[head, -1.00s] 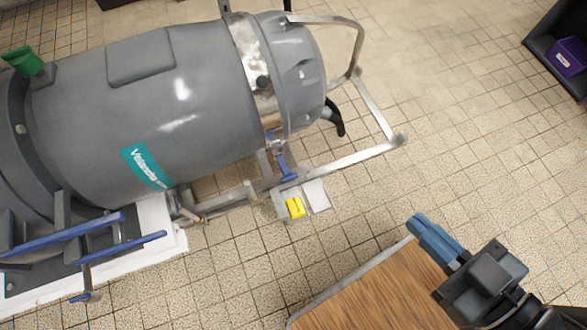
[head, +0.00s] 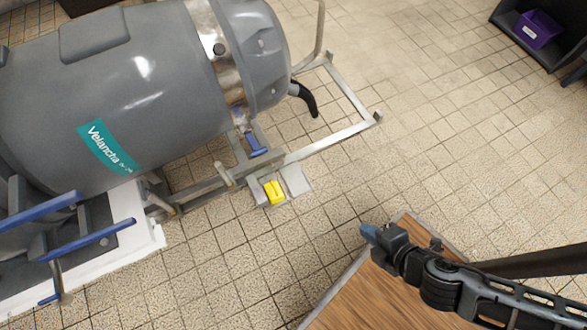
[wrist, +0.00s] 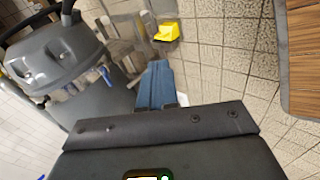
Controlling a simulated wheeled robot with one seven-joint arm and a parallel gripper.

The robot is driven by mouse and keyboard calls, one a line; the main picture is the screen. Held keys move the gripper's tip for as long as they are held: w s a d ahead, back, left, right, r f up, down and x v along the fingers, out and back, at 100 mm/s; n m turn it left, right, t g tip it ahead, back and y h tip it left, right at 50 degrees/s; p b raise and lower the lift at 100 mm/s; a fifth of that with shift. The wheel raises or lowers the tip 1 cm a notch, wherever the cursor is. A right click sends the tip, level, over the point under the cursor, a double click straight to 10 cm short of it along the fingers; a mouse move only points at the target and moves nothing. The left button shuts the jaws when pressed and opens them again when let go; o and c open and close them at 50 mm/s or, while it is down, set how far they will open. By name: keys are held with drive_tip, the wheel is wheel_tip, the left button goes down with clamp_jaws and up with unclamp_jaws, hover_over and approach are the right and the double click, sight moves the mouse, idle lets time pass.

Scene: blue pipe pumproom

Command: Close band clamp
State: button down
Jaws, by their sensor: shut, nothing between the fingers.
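The band clamp (head: 220,60) is a shiny metal band around the grey tank (head: 130,90), near its rounded end cap. A blue lever (head: 256,144) sits at the lower edge of the band, by the metal frame; I cannot tell whether it is latched. In the wrist view a small blue part (wrist: 105,76) shows on the tank at the left. My gripper (head: 368,233) has blue fingers, is shut and empty, and hangs over the wooden table's corner, right of and apart from the clamp. Its fingers (wrist: 156,85) also show in the wrist view.
A metal frame rail (head: 325,140) sticks out beyond the tank's end. A yellow block (head: 273,192) sits beside the frame. The wooden table (head: 370,295) is under my arm. A purple box (head: 537,28) is in a dark shelf at top right. Tiled floor is open between them.

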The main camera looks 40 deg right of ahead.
drive_tip(key=w+d+f+n+h+b, duration=0.3)
drive_tip(key=w+f+n, duration=0.2)
drive_tip(key=f, duration=0.4)
drive_tip(key=n+t+h+b, duration=0.2)
drive_tip(key=n+t+b, duration=0.6)
drive_tip(key=n+t, duration=0.45)
approach(254, 144)
drive_tip(key=w+n+g, duration=0.1)
drive_tip(key=w+g, duration=0.1)
drive_tip(key=shift+w+d+r+t+p, duration=0.1)
drive_tip(key=shift+r+t+p, duration=0.05)
drive_tip(key=shift+r, duration=0.3)
drive_tip(key=shift+w+d+r+t+p, duration=0.1)
drive_tip(key=shift+r+p, duration=0.05)
drive_tip(key=shift+r, duration=0.3)
drive_tip(key=shift+r+y, duration=0.1)
drive_tip(key=shift+y, duration=0.2)
